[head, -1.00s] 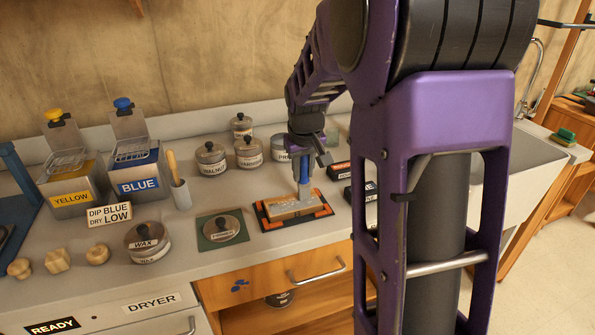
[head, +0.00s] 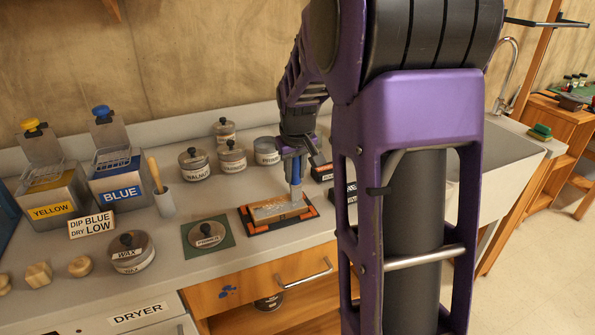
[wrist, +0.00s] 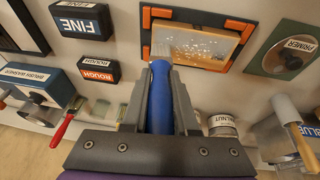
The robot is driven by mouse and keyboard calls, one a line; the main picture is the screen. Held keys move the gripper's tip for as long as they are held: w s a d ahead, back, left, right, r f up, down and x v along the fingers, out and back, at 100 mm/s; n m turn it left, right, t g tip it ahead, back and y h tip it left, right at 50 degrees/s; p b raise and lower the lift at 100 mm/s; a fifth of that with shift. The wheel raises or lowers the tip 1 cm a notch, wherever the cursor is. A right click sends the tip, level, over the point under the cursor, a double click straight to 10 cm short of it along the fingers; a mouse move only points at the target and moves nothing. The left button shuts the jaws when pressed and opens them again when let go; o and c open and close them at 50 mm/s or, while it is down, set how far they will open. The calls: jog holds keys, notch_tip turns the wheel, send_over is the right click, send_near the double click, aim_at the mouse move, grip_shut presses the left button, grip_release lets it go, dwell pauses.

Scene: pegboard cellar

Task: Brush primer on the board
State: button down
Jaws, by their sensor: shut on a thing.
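My gripper (head: 293,163) is shut on the blue handle of a brush (wrist: 160,98), which points down at the board. The brush tip is at the right part of the board in the head view and appears to touch it. The board (head: 268,211) is light wood with whitish, speckled primer over much of its top. It lies flat in a dark holder with orange corners (wrist: 147,17). A round lid labelled PRIMER (head: 208,231) sits on a green mat to the left of the holder. A primer tin (head: 266,153) stands behind.
Walnut (head: 194,167) and varnish (head: 232,158) tins stand at the back. Yellow (head: 50,209) and blue (head: 122,188) dip tanks and a wax tin (head: 132,256) are left. FINE (wrist: 80,22) and ROUGH (wrist: 97,71) blocks lie beside the holder. A red-handled brush (wrist: 65,128) lies nearby.

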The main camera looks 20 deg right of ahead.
jog(key=a, duration=1.2)
jog(key=shift+b, duration=0.4)
dwell(1.3)
jog(key=shift+a+r, duration=0.1)
jog(key=shift+r, duration=0.2)
jog(key=shift+w+d+f+p, duration=0.1)
jog(key=shift+w+d+p, duration=0.3)
jog(key=shift+w+d, duration=0.2)
dwell(0.4)
jog(key=shift+f, duration=0.25)
